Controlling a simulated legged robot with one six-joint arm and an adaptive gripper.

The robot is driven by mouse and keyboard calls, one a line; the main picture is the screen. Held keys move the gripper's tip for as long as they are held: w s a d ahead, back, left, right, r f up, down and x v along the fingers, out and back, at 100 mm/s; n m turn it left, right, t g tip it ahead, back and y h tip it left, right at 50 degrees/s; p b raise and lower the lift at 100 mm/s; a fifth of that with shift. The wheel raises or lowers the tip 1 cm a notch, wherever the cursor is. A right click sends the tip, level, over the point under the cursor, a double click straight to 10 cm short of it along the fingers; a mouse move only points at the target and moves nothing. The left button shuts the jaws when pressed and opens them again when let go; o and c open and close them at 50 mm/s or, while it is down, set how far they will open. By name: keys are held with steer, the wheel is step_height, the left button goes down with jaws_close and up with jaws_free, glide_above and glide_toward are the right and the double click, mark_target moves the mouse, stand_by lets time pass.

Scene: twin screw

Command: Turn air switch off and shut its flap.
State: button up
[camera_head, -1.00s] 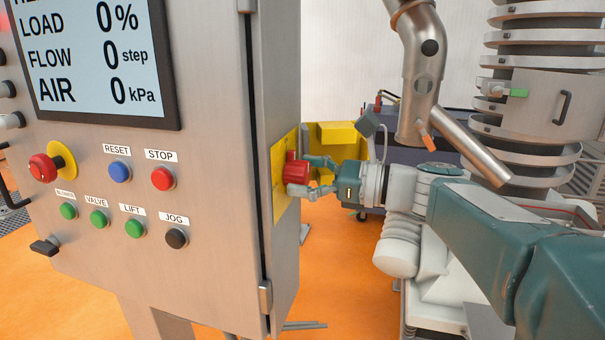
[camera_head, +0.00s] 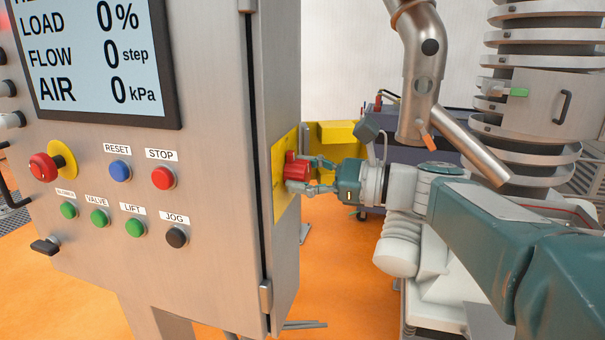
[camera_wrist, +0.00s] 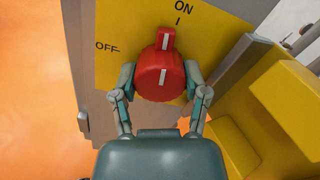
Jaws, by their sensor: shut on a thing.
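The air switch is a red round knob (camera_head: 296,171) on a yellow plate (camera_head: 279,195) on the cabinet's side. In the wrist view the knob (camera_wrist: 160,75) has its tab and white line pointing up to ON; OFF is marked at left on the plate (camera_wrist: 125,25). My gripper (camera_head: 308,175) is shut on the knob, with one finger on each side of it in the wrist view (camera_wrist: 160,88). A hollow yellow cover (camera_wrist: 292,103), which looks like the flap, stands open at the right of the plate. It also shows behind the cabinet edge (camera_head: 336,132).
The cabinet front (camera_head: 215,215) holds a display (camera_head: 100,95) and several buttons, with AIR reading 0 kPa. A metal pipe (camera_head: 421,80) hangs above my arm. A dark cart (camera_head: 455,150) stands behind. Orange floor is open below the gripper.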

steer(key=n, duration=0.4)
steer(key=shift+n, duration=0.3)
steer(key=n, duration=0.3)
steer(key=shift+f+n, duration=0.1)
steer(key=shift+n, duration=0.3)
steer(key=n, duration=0.4)
steer(key=shift+f+n, duration=0.15)
steer(key=shift+n, duration=1.45)
steer(key=o, duration=1.1)
steer(key=shift+a, duration=0.1)
steer(key=shift+o, duration=0.2)
steer(key=v, duration=1.2)
